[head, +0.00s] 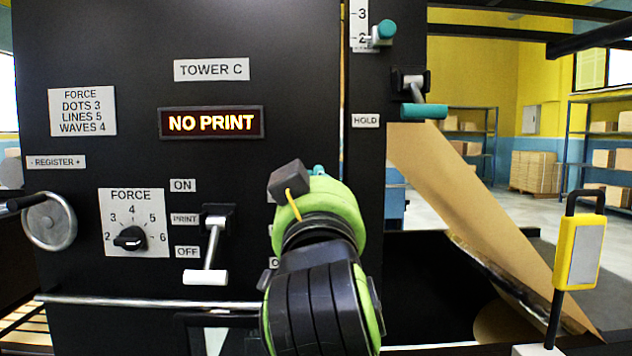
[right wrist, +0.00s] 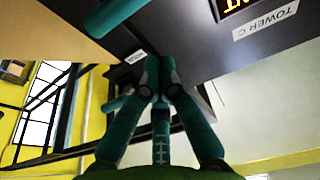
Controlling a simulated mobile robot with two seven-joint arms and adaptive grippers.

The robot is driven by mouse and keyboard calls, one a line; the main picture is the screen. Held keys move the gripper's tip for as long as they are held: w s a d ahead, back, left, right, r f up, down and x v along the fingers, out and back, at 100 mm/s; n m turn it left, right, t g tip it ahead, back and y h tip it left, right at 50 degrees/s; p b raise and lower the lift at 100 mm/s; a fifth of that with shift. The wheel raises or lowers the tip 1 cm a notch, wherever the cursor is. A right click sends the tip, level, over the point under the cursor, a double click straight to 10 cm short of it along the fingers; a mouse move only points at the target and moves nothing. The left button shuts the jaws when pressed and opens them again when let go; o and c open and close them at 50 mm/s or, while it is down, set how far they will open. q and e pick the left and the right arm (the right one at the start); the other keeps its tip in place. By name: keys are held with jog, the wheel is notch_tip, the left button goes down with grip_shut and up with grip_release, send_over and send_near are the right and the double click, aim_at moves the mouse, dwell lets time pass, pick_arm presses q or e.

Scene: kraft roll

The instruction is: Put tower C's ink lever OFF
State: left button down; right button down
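Tower C's dark panel (head: 150,60) fills the left of the head view, with a "TOWER C" label (head: 211,70). My right arm and gripper (head: 318,170) stand in front of its right part, and only a bit of teal shows past the green wrist. The ink lever and most of its labels are hidden there, so its position cannot be told. In the right wrist view my right gripper (right wrist: 158,68) has its fingertips together, with nothing seen between them. A teal bar (right wrist: 115,14) lies beyond them, near the panel; I cannot tell which lever it belongs to. My left gripper is out of view.
A print lever (head: 206,276) with a white handle points down by OFF. A lit "NO PRINT" sign (head: 211,123), a force dial (head: 131,238) and a register handwheel (head: 48,222) are on the panel. A teal-handled lever (head: 423,111) is above right of HOLD. Brown paper (head: 470,200) slopes at right.

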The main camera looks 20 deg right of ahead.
jog(key=p+x, duration=0.2)
jog(key=x, duration=0.4)
jog(key=shift+d+r, duration=0.1)
jog(key=f, duration=0.1)
jog(key=s+f, duration=0.1)
jog(key=f+p, duration=0.1)
jog(key=f, duration=0.1)
jog(key=shift+s+a, duration=0.25)
jog(key=shift+s, duration=0.1)
